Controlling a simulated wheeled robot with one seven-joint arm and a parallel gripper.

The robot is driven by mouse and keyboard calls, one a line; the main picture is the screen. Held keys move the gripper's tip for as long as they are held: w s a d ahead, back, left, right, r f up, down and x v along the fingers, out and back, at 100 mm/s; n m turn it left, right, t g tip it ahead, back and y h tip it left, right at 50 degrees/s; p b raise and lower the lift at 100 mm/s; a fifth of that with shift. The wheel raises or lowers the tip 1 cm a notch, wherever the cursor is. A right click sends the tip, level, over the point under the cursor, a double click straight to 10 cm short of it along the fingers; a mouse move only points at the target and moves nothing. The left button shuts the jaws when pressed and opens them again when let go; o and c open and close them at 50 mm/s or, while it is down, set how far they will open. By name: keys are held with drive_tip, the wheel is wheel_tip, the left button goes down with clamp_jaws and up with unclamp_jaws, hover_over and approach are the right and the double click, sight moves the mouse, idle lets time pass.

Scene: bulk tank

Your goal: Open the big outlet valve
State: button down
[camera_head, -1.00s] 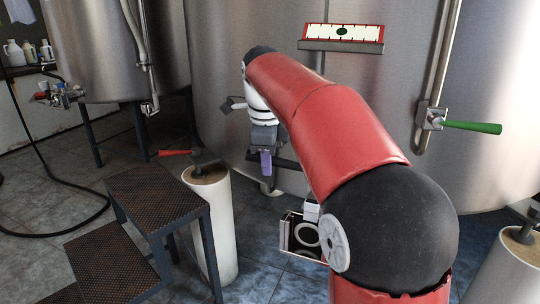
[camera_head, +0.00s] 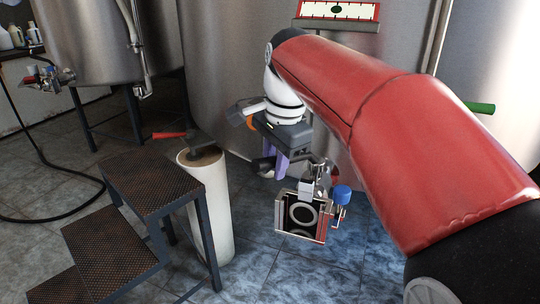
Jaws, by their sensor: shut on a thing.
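The big outlet valve (camera_head: 321,176) shows as metal fittings low at the front of the large steel tank, partly hidden behind my gripper and arm. My gripper (camera_head: 281,164) points down at its left side, with two purple fingers below a dark grey body. The fingers are closed around a dark, slim part that looks like the valve's handle (camera_head: 262,164). Most of that part is hidden by the fingers, so I cannot tell how far it is turned.
A blue-capped fitting (camera_head: 342,193) and an open box with a ring (camera_head: 301,214) are beside the valve. A green handle (camera_head: 480,107) shows behind my arm.

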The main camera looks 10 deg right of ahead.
drive_tip(key=shift+s+d+n, duration=0.1)
drive_tip(key=shift+s+n, duration=0.15)
drive_tip(key=shift+n, duration=0.05)
drive_tip(key=c, duration=1.2)
unclamp_jaws()
wheel_tip(320, 180, up, 8)
drive_tip(key=s+p, duration=0.1)
drive_tip(key=shift+s+d+f+p, duration=0.15)
drive_tip(key=shift+s+d+p, duration=0.05)
drive_tip(key=shift+d+p, duration=0.2)
